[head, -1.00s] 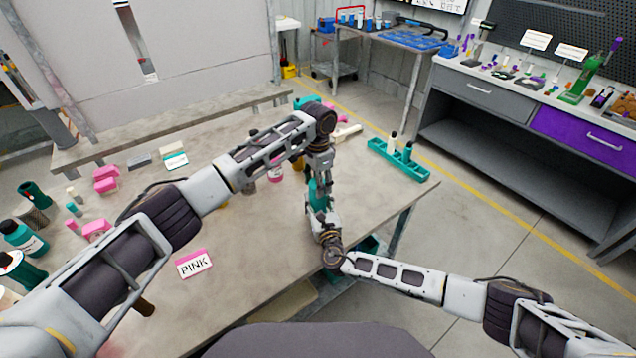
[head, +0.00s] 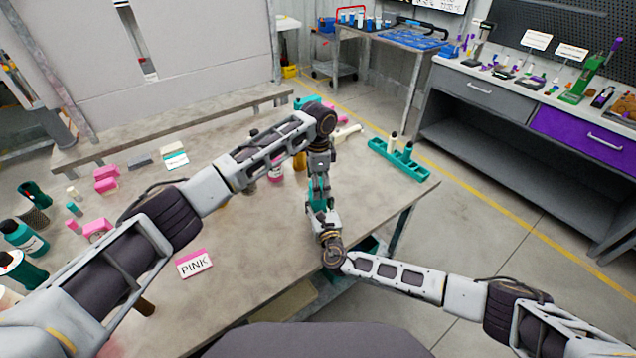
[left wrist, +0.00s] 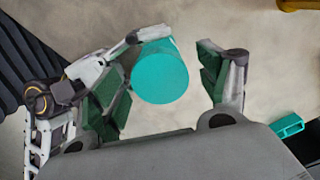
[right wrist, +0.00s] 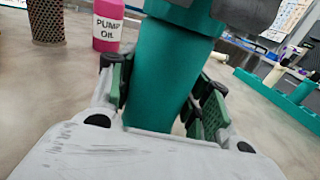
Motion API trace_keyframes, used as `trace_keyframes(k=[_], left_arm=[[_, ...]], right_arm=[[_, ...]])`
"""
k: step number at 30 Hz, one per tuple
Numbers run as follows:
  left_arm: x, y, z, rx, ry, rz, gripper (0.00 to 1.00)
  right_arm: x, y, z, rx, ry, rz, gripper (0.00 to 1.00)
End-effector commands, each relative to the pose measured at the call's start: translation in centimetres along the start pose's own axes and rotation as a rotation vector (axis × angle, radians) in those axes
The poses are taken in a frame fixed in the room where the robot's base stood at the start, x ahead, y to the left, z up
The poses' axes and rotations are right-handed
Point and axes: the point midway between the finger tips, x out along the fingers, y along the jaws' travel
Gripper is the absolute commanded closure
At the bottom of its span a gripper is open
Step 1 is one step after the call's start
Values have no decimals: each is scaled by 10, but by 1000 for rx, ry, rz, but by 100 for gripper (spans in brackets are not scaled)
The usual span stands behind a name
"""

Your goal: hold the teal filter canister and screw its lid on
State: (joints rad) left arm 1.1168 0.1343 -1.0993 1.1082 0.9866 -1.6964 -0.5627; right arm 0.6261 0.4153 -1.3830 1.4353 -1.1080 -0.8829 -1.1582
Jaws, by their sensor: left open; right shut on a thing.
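The teal canister (right wrist: 160,85) stands roughly upright between the fingers of my right gripper (right wrist: 168,95), which is shut on it. A wider teal lid (right wrist: 185,25) sits at its top; how tightly cannot be told. In the left wrist view the round teal top (left wrist: 160,78) lies between the spread green-padded fingers of my left gripper (left wrist: 163,88), with a clear gap on the right. In the head view my left gripper (head: 319,172) points down from above, and my right gripper (head: 322,212) is just below, with teal showing between them.
A teal rack (head: 400,158) stands near the table's right edge. A pink-labelled sign (head: 194,263) lies at the front. Pink blocks (head: 106,180) and teal bottles (head: 22,238) stand at the left. A pink pump oil bottle (right wrist: 107,25) is behind the canister.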

Motion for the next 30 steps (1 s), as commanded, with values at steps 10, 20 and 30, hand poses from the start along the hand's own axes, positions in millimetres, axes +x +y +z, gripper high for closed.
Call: trace_keyframes(k=[10,20,30], left_arm=[[-6,0,-1,0,1,-1,24],[-43,0,-1,0,2,-1,24],[-94,0,-1,1,1,-1,24]], right_arm=[[0,0,-1,-1,1,0,100],[0,0,-1,-1,1,0,100],[0,0,0,-1,1,0,100]])
